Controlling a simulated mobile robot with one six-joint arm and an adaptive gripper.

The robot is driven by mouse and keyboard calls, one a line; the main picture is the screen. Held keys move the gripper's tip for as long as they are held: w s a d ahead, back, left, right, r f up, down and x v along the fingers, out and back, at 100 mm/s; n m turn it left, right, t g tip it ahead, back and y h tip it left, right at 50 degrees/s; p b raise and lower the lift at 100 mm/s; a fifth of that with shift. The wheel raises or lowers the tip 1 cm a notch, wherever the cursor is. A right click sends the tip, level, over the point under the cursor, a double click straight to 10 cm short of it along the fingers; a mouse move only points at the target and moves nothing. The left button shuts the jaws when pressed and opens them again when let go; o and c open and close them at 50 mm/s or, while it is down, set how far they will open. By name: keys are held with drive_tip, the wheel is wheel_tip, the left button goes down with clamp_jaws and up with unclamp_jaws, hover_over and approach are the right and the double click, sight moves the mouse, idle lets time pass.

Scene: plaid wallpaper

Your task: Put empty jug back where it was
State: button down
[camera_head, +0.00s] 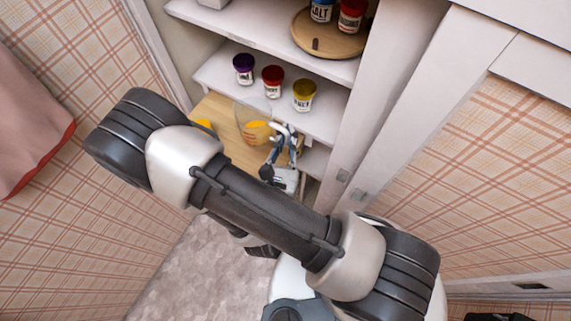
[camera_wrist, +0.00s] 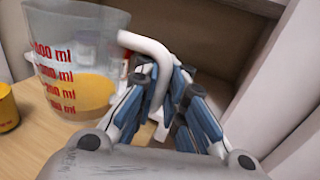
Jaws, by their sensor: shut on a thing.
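A clear measuring jug (camera_wrist: 75,42) with red ml marks stands upright at the left in the wrist view. It also shows in the head view (camera_head: 246,113), over the wooden board surface of the cupboard. Yellow-orange fills its lower part and looks like liquid with a level top. My gripper (camera_wrist: 165,88) is shut on the jug's white curved handle (camera_wrist: 147,44), on the jug's right side. In the head view my gripper (camera_head: 284,138) is just right of the jug. I cannot tell whether the jug's base touches the wooden surface (camera_head: 216,107).
A yellow item (camera_wrist: 7,108) stands left of the jug. Purple (camera_head: 243,67), red (camera_head: 272,80) and yellow (camera_head: 304,94) lidded jars line the shelf above. A round wooden tray (camera_head: 302,38) with jars sits higher. Cupboard side panels (camera_head: 368,110) are close on the right.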

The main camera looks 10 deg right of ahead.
wheel_tip(320, 180, down, 13)
drive_tip(key=b, duration=0.4)
drive_tip(key=shift+r, duration=0.15)
drive_tip(key=shift+f+b, duration=0.25)
drive_tip(key=shift+b, duration=0.05)
drive_tip(key=c, duration=1.7)
unclamp_jaws()
drive_tip(key=shift+o, duration=0.2)
drive_tip(key=shift+r, duration=0.1)
